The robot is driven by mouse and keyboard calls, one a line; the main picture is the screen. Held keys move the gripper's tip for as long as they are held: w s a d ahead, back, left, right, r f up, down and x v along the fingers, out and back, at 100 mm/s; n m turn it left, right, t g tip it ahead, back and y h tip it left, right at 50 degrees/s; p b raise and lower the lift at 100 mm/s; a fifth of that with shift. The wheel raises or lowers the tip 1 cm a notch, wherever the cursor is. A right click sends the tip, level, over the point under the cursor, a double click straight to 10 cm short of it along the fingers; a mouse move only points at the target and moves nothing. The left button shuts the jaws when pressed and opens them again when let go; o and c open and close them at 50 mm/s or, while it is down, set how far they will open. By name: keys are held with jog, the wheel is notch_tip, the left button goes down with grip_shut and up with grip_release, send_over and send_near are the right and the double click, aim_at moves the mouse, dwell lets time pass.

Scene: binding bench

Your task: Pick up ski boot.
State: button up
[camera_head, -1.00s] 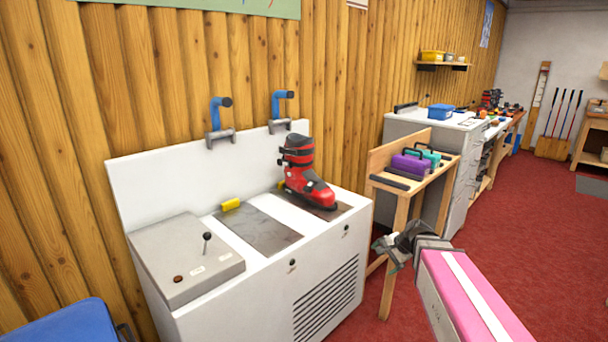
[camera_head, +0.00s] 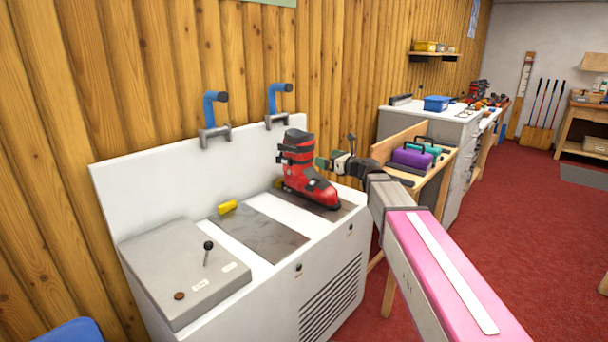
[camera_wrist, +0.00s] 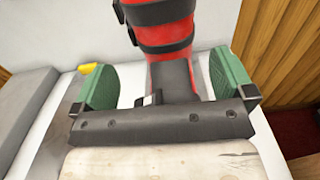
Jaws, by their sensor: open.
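A red and black ski boot (camera_head: 305,172) stands upright on the right-hand dark plate of the white bench machine, its toe pointing right and toward the front. My gripper (camera_head: 330,163) is at the right of the boot, level with its lower shaft. In the wrist view the boot (camera_wrist: 165,40) rises between the two green finger pads of my gripper (camera_wrist: 158,85), which are spread apart. Gaps show between each pad and the boot. The boot's sole is hidden there behind the gripper's body.
Two blue-handled clamps (camera_head: 215,112) stand behind. A wooden stand (camera_head: 400,140) with purple and teal cases (camera_head: 411,158) is to the right.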

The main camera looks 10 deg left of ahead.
aim_at(310, 151)
jog(key=x, duration=0.7)
jog(key=shift+w+a+r, duration=0.15)
jog(key=shift+w+a, duration=0.1)
jog(key=c, duration=1.5)
jog(key=shift+r, duration=0.1)
jog(key=c, duration=0.3)
